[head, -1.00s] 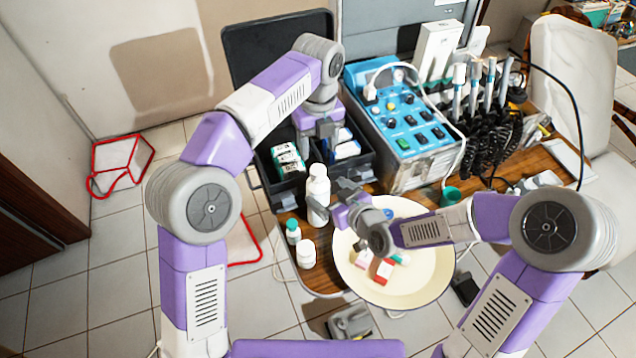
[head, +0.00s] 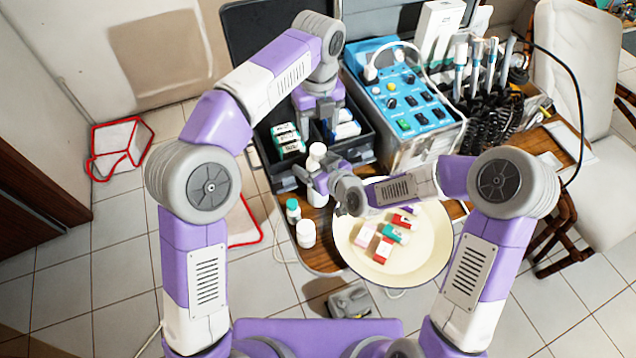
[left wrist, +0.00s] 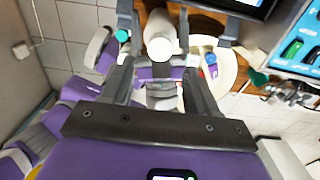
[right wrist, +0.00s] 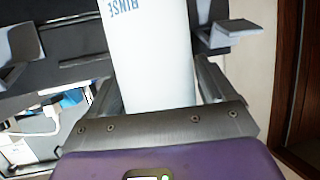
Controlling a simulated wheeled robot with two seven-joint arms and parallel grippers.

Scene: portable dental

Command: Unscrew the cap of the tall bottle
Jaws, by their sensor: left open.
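The tall white bottle (head: 318,196) stands upright at the table's left side, its white cap (head: 317,150) on top. My right gripper (head: 311,178) comes in from the right and is around the bottle's body; in the right wrist view the bottle (right wrist: 150,50), with blue lettering, fills the space between its fingers. My left gripper (head: 319,125) is above the bottle, pointing down, open and empty. In the left wrist view the cap (left wrist: 160,46) lies between its spread fingers, with a gap on each side. The fingertips' height relative to the cap is unclear.
A small teal-capped bottle (head: 293,211) and a short white jar (head: 306,234) stand close in front. A round cream tray (head: 432,256) with small boxes is to the right. A black case (head: 360,172) and a blue dental unit (head: 400,150) stand behind.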

